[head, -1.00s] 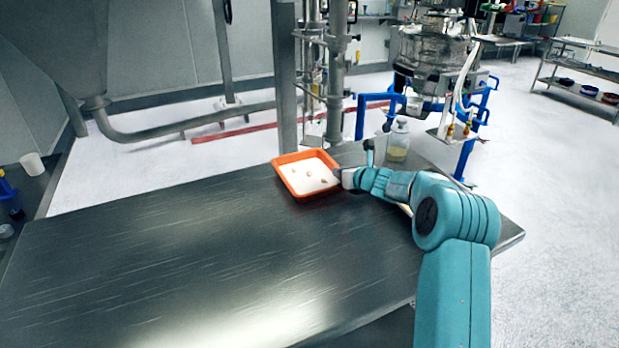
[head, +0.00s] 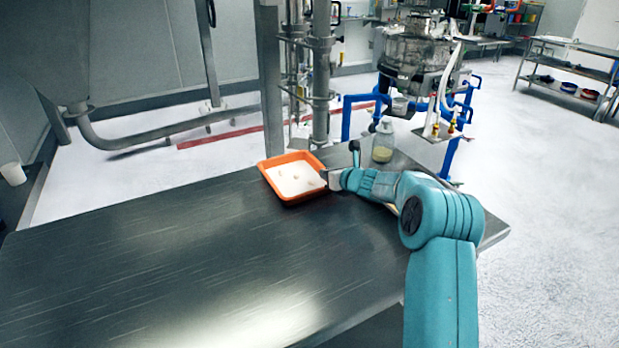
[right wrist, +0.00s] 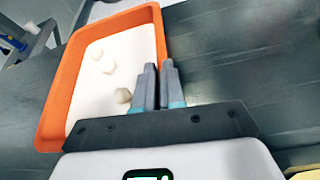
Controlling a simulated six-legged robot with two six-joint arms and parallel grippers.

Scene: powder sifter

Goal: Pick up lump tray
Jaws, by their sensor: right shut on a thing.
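The lump tray (head: 310,191) is a shallow orange tray of white powder with several pale lumps. It is at the far edge of the dark metal table (head: 150,270). I cannot tell whether its underside touches the table. My right gripper (head: 328,178) is at the tray's right side. In the right wrist view, the tray's orange wall (right wrist: 160,35) runs between the two grey fingers (right wrist: 158,80), which are shut on it. My left gripper is not in view.
A clear jar (head: 384,142) with yellowish contents stands behind my right wrist at the table's far right. Metal posts (head: 320,80) and a blue-framed machine (head: 415,65) stand beyond the table. The table's left and front are clear.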

